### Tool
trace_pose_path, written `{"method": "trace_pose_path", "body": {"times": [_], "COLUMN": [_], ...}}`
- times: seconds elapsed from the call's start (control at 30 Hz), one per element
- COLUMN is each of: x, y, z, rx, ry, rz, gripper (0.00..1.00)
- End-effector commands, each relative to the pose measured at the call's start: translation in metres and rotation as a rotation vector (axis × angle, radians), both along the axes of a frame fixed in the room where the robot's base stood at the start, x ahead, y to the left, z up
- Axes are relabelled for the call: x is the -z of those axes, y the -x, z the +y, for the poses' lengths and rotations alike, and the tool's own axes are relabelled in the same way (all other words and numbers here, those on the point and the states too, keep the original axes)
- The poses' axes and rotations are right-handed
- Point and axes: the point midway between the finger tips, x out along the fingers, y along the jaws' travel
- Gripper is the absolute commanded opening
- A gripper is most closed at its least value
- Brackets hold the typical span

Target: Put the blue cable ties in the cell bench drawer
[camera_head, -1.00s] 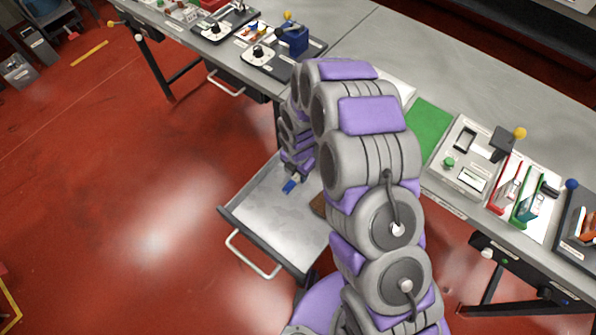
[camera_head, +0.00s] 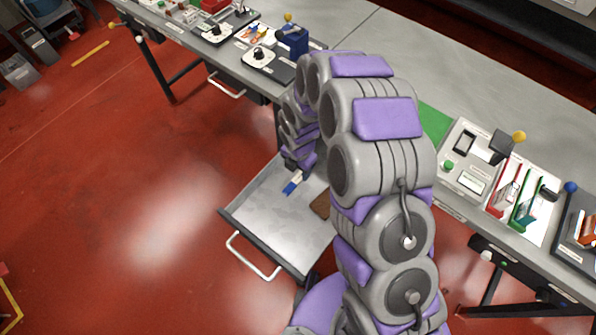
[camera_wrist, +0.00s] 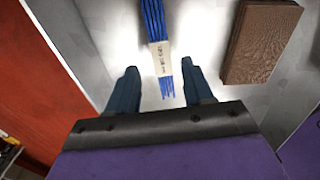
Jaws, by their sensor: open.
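The blue cable ties (camera_head: 290,188), a thin bundle with a white printed band, lie in the open drawer (camera_head: 246,226) under the bench. In the wrist view the bundle (camera_wrist: 153,18) lies on the drawer's pale floor, its near end between and beyond my fingers. My gripper (camera_wrist: 160,70) is open, with a dark finger on each side of the bundle's near end and a gap to both. In the head view my gripper (camera_head: 297,168) is over the drawer, just behind the ties; its fingers are hard to make out there.
A brown, leather-like flat object (camera_wrist: 262,40) lies in the drawer right of the ties; my arm partly covers it in the head view. The bench top (camera_head: 450,85) carries a green mat (camera_head: 434,122) and several devices. The red floor left of the drawer is clear.

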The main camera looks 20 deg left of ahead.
Motion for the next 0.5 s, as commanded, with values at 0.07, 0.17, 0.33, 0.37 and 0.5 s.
{"method": "trace_pose_path", "body": {"times": [0.07,0.17,0.33,0.37,0.5], "x": [-0.021,-0.044,-0.073,-0.077,-0.085], "y": [-0.001,-0.001,-0.001,-0.001,-0.001], "z": [0.001,0.001,0.002,0.002,0.001], "rx": [0.0,-0.001,-0.001,-0.001,-0.001], "ry": [-0.003,-0.003,-0.002,-0.001,-0.001], "rz": [-0.003,-0.004,-0.002,-0.002,-0.001], "gripper": [0.51,0.51,0.51,0.51,0.51]}}
